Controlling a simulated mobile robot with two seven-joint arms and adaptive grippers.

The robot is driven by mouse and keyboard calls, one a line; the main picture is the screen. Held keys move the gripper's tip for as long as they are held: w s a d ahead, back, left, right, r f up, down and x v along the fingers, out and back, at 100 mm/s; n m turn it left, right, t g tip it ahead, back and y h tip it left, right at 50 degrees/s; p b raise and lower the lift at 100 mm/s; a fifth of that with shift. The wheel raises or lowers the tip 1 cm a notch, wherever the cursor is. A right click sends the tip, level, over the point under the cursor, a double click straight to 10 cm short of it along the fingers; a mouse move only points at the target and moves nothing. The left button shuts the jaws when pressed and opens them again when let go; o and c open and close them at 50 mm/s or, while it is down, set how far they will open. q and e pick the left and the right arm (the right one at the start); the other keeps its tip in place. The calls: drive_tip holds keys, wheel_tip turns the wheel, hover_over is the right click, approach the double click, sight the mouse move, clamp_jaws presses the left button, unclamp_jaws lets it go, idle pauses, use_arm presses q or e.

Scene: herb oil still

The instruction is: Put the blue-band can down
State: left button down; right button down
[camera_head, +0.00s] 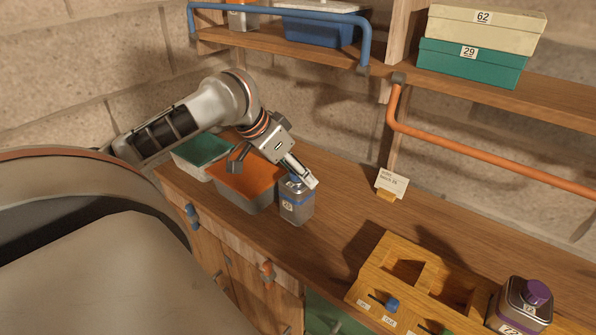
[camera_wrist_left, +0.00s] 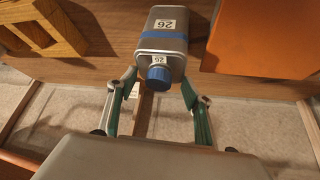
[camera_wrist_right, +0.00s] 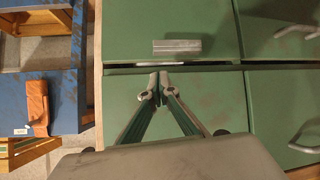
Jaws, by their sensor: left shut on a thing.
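My right gripper (camera_wrist_right: 158,80) is shut and empty, in front of green drawer fronts, and is not in the head view.
The orange tray (camera_head: 243,199) and a green tray (camera_head: 186,158) stand left of the can. A wooden divided box (camera_head: 371,267), a purple-capped can (camera_head: 519,309) and a small card (camera_head: 392,183) are to the right. The bench (camera_head: 343,204) between can and box is clear. Shelves with rails are above.

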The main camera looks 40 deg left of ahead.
use_arm(q)
drive_tip(key=c, duration=0.9)
unclamp_jaws()
